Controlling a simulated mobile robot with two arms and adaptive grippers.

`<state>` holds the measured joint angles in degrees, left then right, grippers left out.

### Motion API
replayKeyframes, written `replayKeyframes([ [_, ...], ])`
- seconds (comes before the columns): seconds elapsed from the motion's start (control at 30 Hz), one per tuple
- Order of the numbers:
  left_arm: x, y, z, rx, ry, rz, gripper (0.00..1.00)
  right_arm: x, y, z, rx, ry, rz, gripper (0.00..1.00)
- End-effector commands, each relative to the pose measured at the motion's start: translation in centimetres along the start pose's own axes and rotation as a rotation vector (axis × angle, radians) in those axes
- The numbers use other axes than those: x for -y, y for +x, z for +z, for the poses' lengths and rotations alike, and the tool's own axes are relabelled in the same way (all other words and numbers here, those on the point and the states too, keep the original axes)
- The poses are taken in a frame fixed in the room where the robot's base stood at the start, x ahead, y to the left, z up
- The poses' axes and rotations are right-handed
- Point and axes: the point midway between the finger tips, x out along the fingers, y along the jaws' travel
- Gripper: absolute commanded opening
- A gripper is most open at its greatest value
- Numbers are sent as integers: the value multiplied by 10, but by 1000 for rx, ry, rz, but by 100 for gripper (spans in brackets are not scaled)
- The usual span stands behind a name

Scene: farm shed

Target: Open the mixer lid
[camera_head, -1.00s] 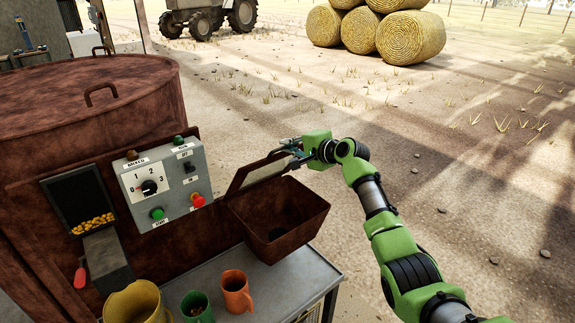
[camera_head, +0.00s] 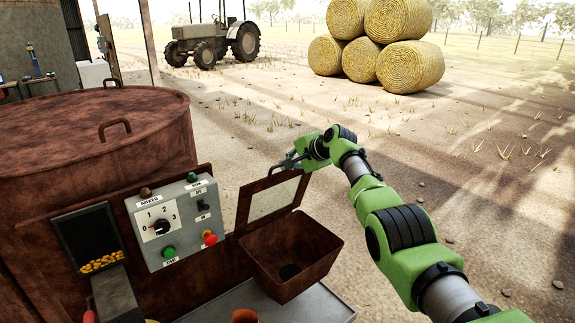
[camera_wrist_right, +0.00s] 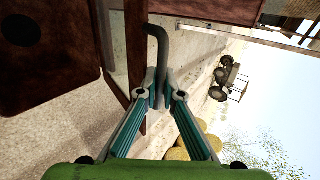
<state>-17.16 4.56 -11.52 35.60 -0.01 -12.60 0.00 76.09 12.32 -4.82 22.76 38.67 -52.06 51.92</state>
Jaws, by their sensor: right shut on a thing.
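The mixer (camera_head: 90,150) is a large rusty brown drum at the left of the head view. At its right side is a rusty open hopper box (camera_head: 262,262) with a dark hole in its bottom. The framed lid (camera_head: 242,207) with a pale window stands raised at the back of this box. My right gripper (camera_head: 283,166) is at the lid's upper edge. In the right wrist view, its fingers (camera_wrist_right: 160,88) are closed around a dark bent handle (camera_wrist_right: 162,50) beside the lid's frame. My left gripper is not in view.
A grey control panel (camera_head: 172,220) with a dial and buttons is left of the hopper. A chute (camera_head: 90,245) holds yellow grains. A grey table (camera_head: 235,302) carries an orange cup (camera_head: 245,316). A tractor (camera_head: 212,42) and hay bales (camera_head: 410,66) stand far off.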

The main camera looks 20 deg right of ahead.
Motion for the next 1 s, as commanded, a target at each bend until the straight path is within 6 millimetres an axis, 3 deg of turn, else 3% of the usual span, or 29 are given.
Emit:
replayKeyframes([
  [0.67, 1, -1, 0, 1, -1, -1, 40, 0, 1, 1, 2, 2, 22, 0],
  [0.77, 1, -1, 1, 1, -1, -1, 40, 0, 1, 1, 2, 2, 22, 24],
  [1.0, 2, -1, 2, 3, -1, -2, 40, 0, 2, 1, 2, 1, 23, 24],
])
